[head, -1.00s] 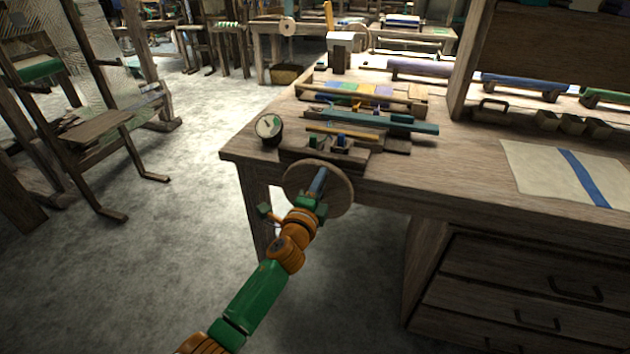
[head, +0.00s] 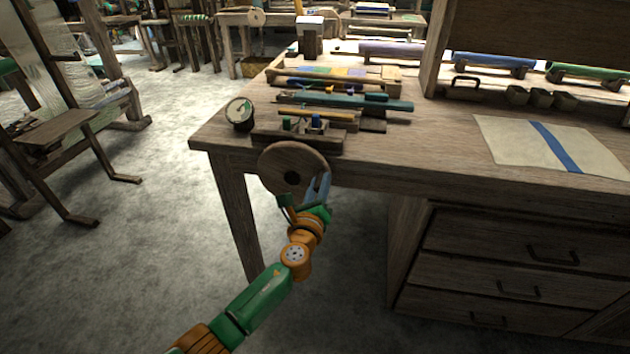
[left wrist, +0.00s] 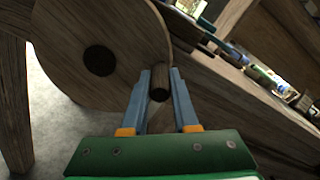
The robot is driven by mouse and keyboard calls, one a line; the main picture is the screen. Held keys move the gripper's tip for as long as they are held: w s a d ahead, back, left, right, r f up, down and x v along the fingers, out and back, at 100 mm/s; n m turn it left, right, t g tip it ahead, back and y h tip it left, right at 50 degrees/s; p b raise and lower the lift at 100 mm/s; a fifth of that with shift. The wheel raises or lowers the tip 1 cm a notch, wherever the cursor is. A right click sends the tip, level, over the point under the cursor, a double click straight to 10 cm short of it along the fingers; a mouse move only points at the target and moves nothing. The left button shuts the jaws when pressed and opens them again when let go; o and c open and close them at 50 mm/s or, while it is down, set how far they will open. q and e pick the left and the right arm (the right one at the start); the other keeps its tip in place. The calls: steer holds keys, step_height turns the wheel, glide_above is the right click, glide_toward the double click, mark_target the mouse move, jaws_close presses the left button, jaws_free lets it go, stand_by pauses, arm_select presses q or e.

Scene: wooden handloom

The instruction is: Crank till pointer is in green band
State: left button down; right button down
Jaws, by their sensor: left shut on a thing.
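The round wooden crank wheel (head: 284,160) stands at the near left corner of the workbench, its dark hub in the middle. My left gripper (head: 319,186) is at the wheel's lower right edge. In the left wrist view, a short wooden crank peg (left wrist: 160,82) on the wheel face (left wrist: 125,35) lies between the blue fingers of my left gripper (left wrist: 160,74), which is shut on it. The round dial gauge (head: 238,112) stands on the bench behind the wheel, with a pale face and a dark needle. It is too small to tell the needle's place against the green. My right gripper is out of view.
The workbench (head: 400,160) holds wooden bars and tools behind the wheel. A cloth with a blue stripe (head: 550,145) lies at the right. Drawers (head: 500,260) are below it.

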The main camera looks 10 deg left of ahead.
arm_select(q)
steer(key=shift+d+f+m+b, duration=0.15)
steer(key=shift+f+m+b, duration=0.35)
steer(key=shift+f+m, duration=0.3)
steer(key=shift+d+f+m+b, duration=0.1)
steer(key=shift+f+m+b, duration=0.35)
steer(key=shift+f+m, duration=0.35)
steer(key=shift+f, duration=0.15)
steer(key=c, duration=0.7)
jaws_free()
steer(key=shift+s, duration=0.15)
steer(key=s+p, duration=0.2)
steer(key=s, duration=0.5)
steer(key=shift+a+p, duration=0.15)
steer(key=shift+p, duration=0.2)
